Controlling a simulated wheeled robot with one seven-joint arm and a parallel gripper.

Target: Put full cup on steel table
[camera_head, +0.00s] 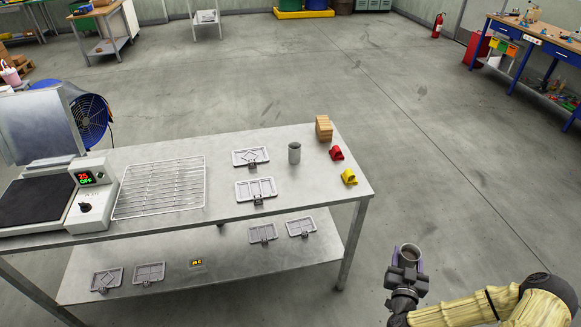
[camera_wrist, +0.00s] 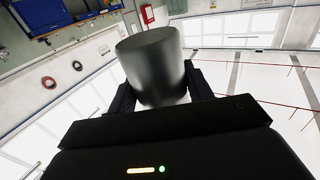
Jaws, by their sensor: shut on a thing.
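My gripper (camera_head: 408,262) is shut on a grey metal cup (camera_head: 411,250), held out over the floor to the right of the steel table (camera_head: 315,188), apart from it. In the wrist view the same cup (camera_wrist: 153,66) sits between the two dark fingers (camera_wrist: 160,95). Its contents cannot be made out clearly. A second grey cup (camera_head: 294,153) stands upright on the table's right part.
On the tabletop are a wooden block stack (camera_head: 323,127), a red piece (camera_head: 337,153), a yellow piece (camera_head: 349,177), two grey moulds (camera_head: 256,189), a wire rack (camera_head: 160,187) and a hot plate (camera_head: 32,202). The table's front right has bare room. The lower shelf holds several moulds.

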